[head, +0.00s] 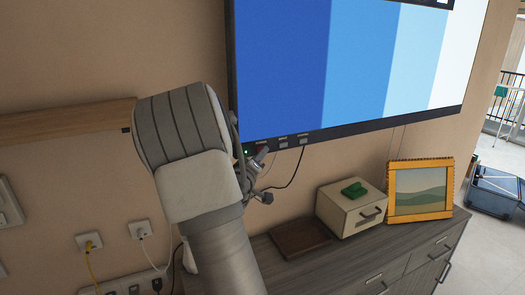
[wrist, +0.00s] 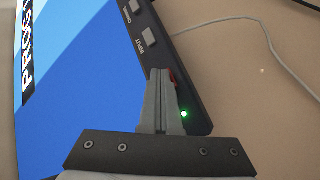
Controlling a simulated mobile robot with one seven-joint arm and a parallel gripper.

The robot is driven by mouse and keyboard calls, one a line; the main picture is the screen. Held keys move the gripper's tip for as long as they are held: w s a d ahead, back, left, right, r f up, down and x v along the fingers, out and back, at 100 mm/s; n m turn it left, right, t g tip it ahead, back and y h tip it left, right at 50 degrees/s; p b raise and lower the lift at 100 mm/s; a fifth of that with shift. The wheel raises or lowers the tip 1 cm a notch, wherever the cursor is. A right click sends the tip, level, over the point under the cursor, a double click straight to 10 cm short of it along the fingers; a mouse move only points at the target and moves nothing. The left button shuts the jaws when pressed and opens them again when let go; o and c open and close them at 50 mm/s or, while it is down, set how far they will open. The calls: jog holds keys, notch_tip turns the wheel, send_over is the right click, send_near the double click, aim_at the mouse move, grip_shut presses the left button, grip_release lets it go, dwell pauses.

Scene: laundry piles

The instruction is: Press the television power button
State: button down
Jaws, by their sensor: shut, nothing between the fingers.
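The television (head: 290,70) hangs on the wall with its screen lit in blue and white bands. Its lower bezel carries a row of labelled buttons and a green light, which also shows in the wrist view (wrist: 184,114). A red button (wrist: 173,78), which looks like the power button, is partly hidden behind my fingers. My gripper (head: 262,152) is at the bezel's lower left corner. In the wrist view my gripper (wrist: 160,74) is shut and empty, its fingertips over or against the red button's edge. I cannot tell whether they touch it.
The input button (wrist: 149,37) sits close beside my fingertips. Below the television stands a dresser (head: 405,262) with a box (head: 345,213), a picture frame (head: 420,190) and a brown flat item (head: 299,239). Cables hang from the wall. Plugged sockets (head: 90,242) are at lower left.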

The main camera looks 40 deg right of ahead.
jog(key=shift+s, duration=0.1)
jog(key=shift+s+a, duration=0.2)
jog(key=shift+s, duration=0.2)
jog(key=s+a, duration=0.1)
jog(key=s, duration=0.4)
jog(key=shift+s+a+b, duration=0.35)
jog(key=shift+s+a, duration=0.05)
dwell(1.2)
